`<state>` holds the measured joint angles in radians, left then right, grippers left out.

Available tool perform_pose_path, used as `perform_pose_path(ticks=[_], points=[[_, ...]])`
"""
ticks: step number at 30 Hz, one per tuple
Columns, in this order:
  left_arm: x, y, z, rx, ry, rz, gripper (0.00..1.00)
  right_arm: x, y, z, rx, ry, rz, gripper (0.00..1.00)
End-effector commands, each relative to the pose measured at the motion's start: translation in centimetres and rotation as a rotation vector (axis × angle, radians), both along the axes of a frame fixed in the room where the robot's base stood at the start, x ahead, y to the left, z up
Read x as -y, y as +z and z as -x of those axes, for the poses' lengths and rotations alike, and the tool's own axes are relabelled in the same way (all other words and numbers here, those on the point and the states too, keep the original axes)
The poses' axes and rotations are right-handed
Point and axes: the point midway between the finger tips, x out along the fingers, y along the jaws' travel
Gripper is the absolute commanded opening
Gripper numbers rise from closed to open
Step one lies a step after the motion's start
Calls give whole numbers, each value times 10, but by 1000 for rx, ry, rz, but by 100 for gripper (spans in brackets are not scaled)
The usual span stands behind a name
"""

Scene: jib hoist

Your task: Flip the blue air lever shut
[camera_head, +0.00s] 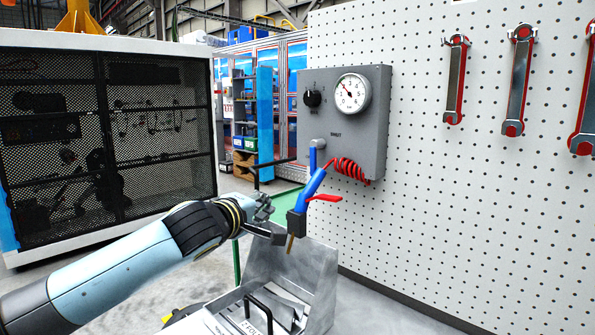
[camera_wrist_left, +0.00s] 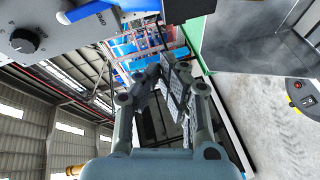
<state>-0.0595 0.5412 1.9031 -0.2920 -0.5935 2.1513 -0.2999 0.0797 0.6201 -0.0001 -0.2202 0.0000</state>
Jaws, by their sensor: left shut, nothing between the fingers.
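The blue air lever (camera_head: 313,158) hangs down from a grey pipe fitting under the left side of the grey panel (camera_head: 370,135). In the left wrist view a blue bar that looks like the lever (camera_wrist_left: 88,11) lies at the top left edge. My left gripper (camera_head: 266,207) is shut and empty, left of the lever and lower in the picture. Its fingers (camera_wrist_left: 172,75) show closed together in the left wrist view, apart from the blue bar. My right gripper is out of view.
A blue air gun (camera_head: 308,192) with a red trigger and a red coiled hose (camera_head: 350,168) hangs just below the lever. The panel carries a gauge (camera_head: 352,92) and a black knob (camera_head: 313,99). A metal bin (camera_head: 318,265) stands below.

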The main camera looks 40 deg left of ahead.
Motion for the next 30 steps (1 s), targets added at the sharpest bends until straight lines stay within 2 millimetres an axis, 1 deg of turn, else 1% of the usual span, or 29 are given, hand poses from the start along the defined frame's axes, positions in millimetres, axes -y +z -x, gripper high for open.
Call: perform_pose_path(ticks=[1,3,6,9,13,20,23,26,30], points=[[-6,15,-9,55,-1,48,0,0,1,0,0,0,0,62],[-11,32,-19,124,-8,119,0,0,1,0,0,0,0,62],[-16,49,-27,189,-19,196,0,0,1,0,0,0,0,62],[-19,57,-31,220,-27,238,0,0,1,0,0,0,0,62],[-19,60,-33,233,-32,255,0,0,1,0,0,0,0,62],[-19,60,-33,232,-31,254,0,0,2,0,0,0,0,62],[-20,61,-37,232,-30,256,0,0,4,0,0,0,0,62],[-23,62,-47,232,-28,258,0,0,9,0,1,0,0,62],[-28,63,-72,232,-26,260,0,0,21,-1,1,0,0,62]])
